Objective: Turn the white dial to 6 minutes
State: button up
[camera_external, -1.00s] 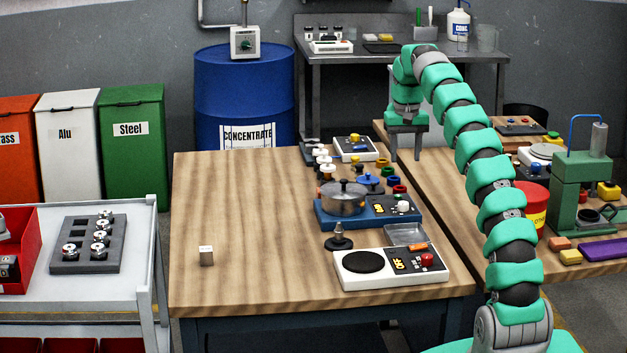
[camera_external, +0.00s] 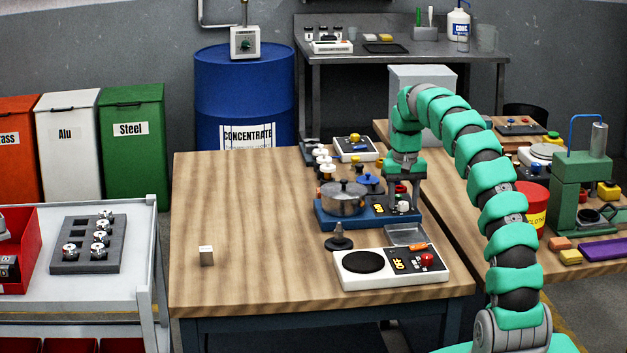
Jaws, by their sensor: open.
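The white dial (camera_external: 403,206) sits at the right end of the blue hotplate unit (camera_external: 345,222), beside a small display (camera_external: 378,210) with yellow characters too small to read. A steel pot with a lid (camera_external: 343,198) stands on the unit's left part. My gripper (camera_external: 403,199) points down at the dial, its open fingers on either side of it. I cannot tell whether the fingers touch the dial. The dial's pointer mark cannot be made out.
A white hotplate unit (camera_external: 390,281) with a red knob (camera_external: 427,260) stands in front, with a grey tray (camera_external: 405,235) between. A black stand (camera_external: 338,238) is close by. Coloured rings and knobs lie behind the blue unit. The table's left side (camera_external: 230,200) is mostly clear.

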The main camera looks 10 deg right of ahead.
jog(key=shift+f, duration=0.25)
jog(key=c, duration=1)
